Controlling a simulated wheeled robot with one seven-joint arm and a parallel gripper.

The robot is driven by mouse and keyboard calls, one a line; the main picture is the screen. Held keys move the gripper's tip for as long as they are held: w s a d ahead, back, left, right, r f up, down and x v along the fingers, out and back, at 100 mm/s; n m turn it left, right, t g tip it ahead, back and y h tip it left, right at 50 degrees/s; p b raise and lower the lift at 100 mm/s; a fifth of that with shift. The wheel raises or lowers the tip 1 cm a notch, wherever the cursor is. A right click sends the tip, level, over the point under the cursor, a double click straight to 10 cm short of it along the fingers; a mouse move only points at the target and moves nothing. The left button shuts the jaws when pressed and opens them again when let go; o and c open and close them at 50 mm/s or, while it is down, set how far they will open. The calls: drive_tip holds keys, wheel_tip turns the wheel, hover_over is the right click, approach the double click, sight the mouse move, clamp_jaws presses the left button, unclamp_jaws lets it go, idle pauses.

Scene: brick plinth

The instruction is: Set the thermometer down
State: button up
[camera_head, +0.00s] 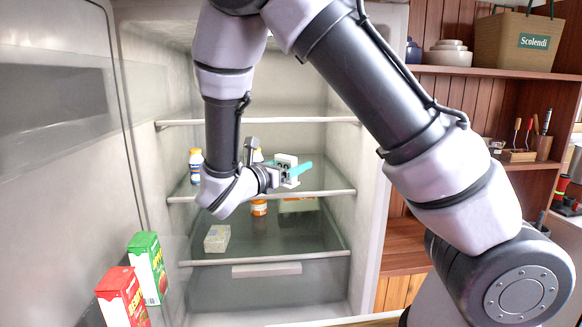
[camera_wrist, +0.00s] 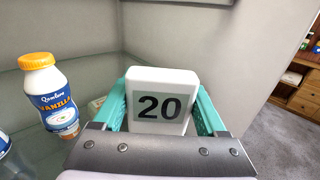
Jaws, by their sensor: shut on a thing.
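The thermometer (camera_wrist: 160,104) is a small white block with a dark "20" on a grey display, and it stands upright in the wrist view. In the head view the thermometer (camera_head: 291,183) is partly hidden by my fingers. My gripper (camera_wrist: 163,108) has teal fingers, one on each side of the thermometer, shut on it. In the head view my gripper (camera_head: 293,172) is inside the open fridge, at the middle shelf (camera_head: 325,192), pointing right. I cannot tell whether the thermometer's base touches the shelf.
A vanilla bottle (camera_wrist: 48,97) with an orange cap stands left of the thermometer. Another bottle (camera_head: 195,167) stands at the shelf's left. Below are an orange jar (camera_head: 259,208) and a pale box (camera_head: 217,238). Green (camera_head: 148,268) and red (camera_head: 123,297) cartons stand by the door.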

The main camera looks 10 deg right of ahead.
drive_tip(key=x, duration=1.6)
drive_tip(key=shift+d+f, duration=0.1)
drive_tip(key=shift+d, duration=0.05)
drive_tip(key=shift+w+f, duration=0.1)
drive_tip(key=shift+f, duration=1.65)
drive_tip(key=shift+f, duration=0.1)
drive_tip(key=o, duration=1.3)
drive_tip(key=v, duration=1.1)
drive_tip(key=shift+s+a, duration=0.35)
